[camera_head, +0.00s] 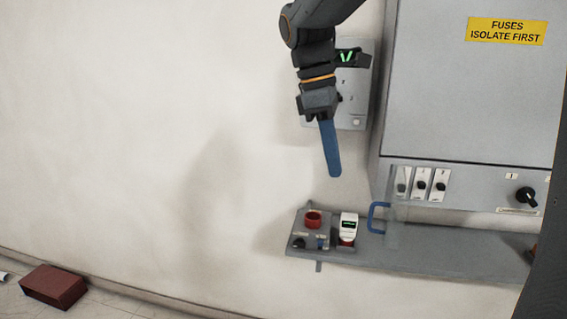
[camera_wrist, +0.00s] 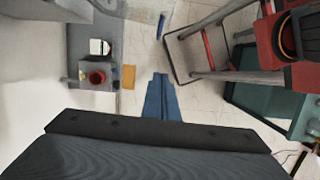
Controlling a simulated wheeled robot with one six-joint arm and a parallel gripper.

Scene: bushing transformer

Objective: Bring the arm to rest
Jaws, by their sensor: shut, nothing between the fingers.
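My gripper (camera_head: 333,172) hangs from my dark arm (camera_head: 314,60) in the head view, its long blue fingers pointing down and shut together with nothing between them. It is in front of the pale wall, above the grey shelf and apart from it. In the wrist view the blue fingers (camera_wrist: 160,98) are shut too, above the tiled floor. The dark gripper body fills the bottom of that view.
A grey shelf (camera_head: 430,258) bears a red round part (camera_head: 313,219) and a white device (camera_head: 348,227). A grey cabinet (camera_head: 470,90) has a blue handle (camera_head: 376,218) below. A red-brown box (camera_head: 53,287) lies on the floor. A red-and-grey frame (camera_wrist: 225,60) stands right in the wrist view.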

